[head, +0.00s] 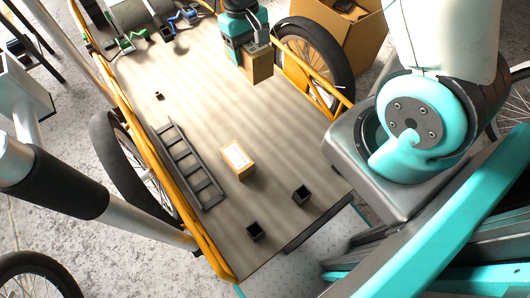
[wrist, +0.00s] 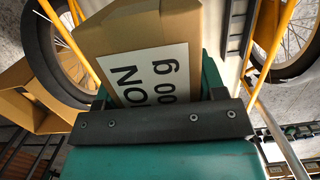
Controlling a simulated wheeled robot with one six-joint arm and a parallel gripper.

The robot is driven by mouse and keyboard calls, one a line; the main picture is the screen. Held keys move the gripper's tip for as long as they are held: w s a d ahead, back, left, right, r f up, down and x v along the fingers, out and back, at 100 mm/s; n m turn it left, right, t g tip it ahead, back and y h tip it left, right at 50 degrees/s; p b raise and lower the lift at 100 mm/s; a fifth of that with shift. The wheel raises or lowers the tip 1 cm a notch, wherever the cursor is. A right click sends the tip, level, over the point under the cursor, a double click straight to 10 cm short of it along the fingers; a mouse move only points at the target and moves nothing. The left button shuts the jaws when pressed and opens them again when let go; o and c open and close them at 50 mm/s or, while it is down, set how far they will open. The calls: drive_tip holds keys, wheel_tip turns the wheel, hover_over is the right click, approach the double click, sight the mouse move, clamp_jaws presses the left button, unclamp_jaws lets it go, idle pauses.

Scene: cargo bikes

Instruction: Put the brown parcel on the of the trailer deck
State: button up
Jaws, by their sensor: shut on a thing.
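My gripper (head: 250,46) is shut on a brown parcel (head: 257,67) above the far right part of the trailer deck (head: 200,100). The deck is pale, wood-like, with a yellow tube frame. In the wrist view the held parcel (wrist: 112,32) fills the top middle and carries a white label with black print. Its lower end is hidden by the gripper body. I cannot tell whether it touches the deck. A second, light brown box (head: 237,160) with a white label lies on the middle of the deck.
A dark ladder-like rack (head: 188,165) lies along the deck's left edge. Two small black open cups (head: 302,194) (head: 255,232) stand near the front edge. Clamps (head: 132,40) and a grey roll sit at the far left. A cardboard carton (head: 362,38) stands beyond the right wheel (head: 315,58).

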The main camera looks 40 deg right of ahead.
drive_tip(key=s+d+f+b, duration=0.2)
drive_tip(key=d+f+b, duration=0.2)
drive_tip(key=f+b, duration=0.65)
drive_tip(key=s+d+f+b, duration=0.2)
drive_tip(key=d+f+b, duration=0.3)
drive_tip(key=f+b, duration=1.1)
drive_tip(key=f, duration=0.3)
drive_tip(key=f+b, duration=0.6)
drive_tip(key=f, duration=0.3)
drive_tip(key=shift+w+a, duration=0.1)
drive_tip(key=shift+a, duration=0.1)
drive_tip(key=shift+r, duration=0.1)
drive_tip(key=o, duration=1.5)
drive_tip(key=shift+o, duration=0.2)
